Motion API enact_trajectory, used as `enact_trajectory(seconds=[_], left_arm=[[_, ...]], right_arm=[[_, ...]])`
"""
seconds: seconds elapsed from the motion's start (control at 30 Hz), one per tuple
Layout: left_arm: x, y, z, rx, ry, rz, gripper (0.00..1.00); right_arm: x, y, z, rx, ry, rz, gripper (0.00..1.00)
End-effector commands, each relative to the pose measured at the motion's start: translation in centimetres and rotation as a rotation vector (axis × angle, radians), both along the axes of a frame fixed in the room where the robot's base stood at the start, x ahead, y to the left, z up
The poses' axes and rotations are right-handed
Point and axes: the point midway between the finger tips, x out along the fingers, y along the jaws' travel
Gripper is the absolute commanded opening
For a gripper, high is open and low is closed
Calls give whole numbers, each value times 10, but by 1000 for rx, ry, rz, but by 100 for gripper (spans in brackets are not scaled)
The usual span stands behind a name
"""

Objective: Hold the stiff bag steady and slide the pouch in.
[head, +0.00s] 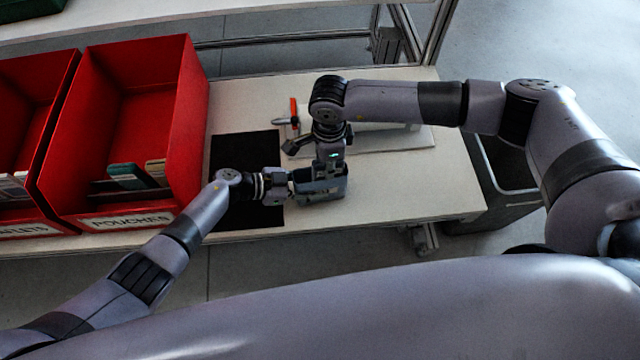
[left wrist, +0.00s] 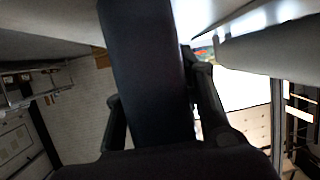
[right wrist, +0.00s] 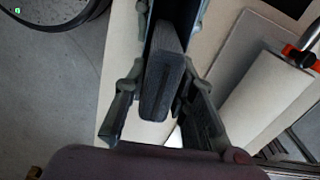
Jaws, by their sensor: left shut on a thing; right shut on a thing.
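The stiff bag (head: 325,190) is a dark grey-blue open container near the table's front edge. My left gripper (head: 287,190) is shut on its left side; in the left wrist view a dark panel of the bag (left wrist: 145,75) runs between the two fingers. My right gripper (head: 329,168) points down over the bag's opening. In the right wrist view it is shut on the pouch (right wrist: 165,85), a dark grey, rounded block between the fingers. In the head view the right gripper hides the pouch. How deep the pouch sits in the bag I cannot tell.
A red bin labelled POUCHES (head: 185,120) stands left on the pale table (head: 420,185), with another red bin beside it. A black mat (head: 240,152) lies under my left gripper. Behind is a flat board (head: 400,140) with a red-handled clamp (head: 294,112). A grey bin (head: 500,175) stands right.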

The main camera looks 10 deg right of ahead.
Motion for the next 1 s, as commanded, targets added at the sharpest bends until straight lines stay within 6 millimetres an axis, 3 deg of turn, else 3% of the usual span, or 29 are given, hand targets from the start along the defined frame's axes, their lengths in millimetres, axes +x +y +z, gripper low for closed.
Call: enact_trajectory(seconds=[0.17,0.2,0.5,0.83,1.0], left_arm=[[0,0,0,1,0,0,7],[0,0,0,1,0,0,7],[0,0,0,1,0,0,7],[0,0,0,1,0,0,7],[0,0,0,1,0,0,7]], right_arm=[[0,0,0,0,0,0,0],[0,0,0,0,0,0,26],[0,0,0,0,0,0,46],[0,0,1,0,0,0,48],[1,0,18,0,-3,0,48]])
